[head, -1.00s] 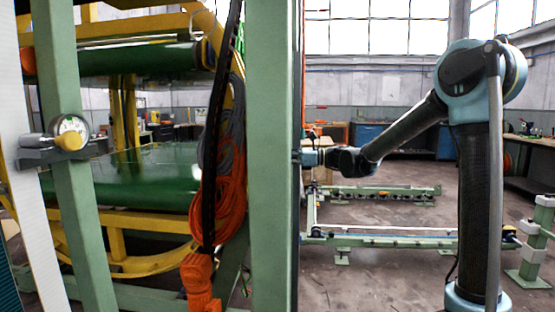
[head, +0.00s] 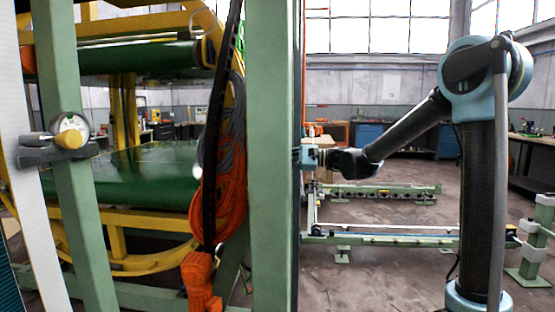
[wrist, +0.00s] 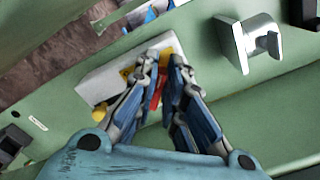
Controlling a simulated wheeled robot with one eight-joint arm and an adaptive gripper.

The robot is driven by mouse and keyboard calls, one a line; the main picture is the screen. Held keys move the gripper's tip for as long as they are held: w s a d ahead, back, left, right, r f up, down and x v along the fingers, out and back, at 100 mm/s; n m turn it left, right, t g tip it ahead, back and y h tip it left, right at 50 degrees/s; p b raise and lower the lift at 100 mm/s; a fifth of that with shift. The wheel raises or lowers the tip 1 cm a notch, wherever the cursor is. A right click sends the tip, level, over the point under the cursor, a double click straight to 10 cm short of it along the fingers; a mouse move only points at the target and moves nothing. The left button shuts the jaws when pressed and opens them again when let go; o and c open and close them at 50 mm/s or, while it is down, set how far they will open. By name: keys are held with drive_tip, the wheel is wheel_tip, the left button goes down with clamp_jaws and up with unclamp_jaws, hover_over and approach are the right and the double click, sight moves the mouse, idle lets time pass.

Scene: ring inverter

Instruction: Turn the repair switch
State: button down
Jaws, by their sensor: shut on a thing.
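In the wrist view, a small red switch (wrist: 157,92) is on a light grey box (wrist: 98,82) fixed to a green beam. My gripper (wrist: 165,62) has its blue-and-grey fingers around the red switch, shut on it. The fingers hide much of the switch, so its exact angle cannot be told. Yellow parts show on the box beside the left finger. In the head view, my arm (head: 405,130) reaches left behind the green post (head: 270,150), which hides my gripper and the switch.
A metal bracket (wrist: 252,42) stands on the green beam right of my gripper. The yellow ring frame (head: 150,262) with green plates fills the left of the head view. Orange cables (head: 228,190) hang beside the post. Low green rails (head: 380,238) cross the floor.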

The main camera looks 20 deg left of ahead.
drive_tip(key=shift+s+f+n, duration=0.1)
drive_tip(key=shift+f+n, duration=0.1)
drive_tip(key=shift+n, duration=1.05)
drive_tip(key=shift+f+n, duration=0.25)
drive_tip(key=shift+n, duration=1.05)
drive_tip(key=shift+s+f+n, duration=0.1)
drive_tip(key=shift+f+n, duration=0.1)
drive_tip(key=shift+n, duration=1.05)
drive_tip(key=c, duration=1.7)
unclamp_jaws()
drive_tip(key=shift+f, duration=0.1)
drive_tip(key=v, duration=1.2)
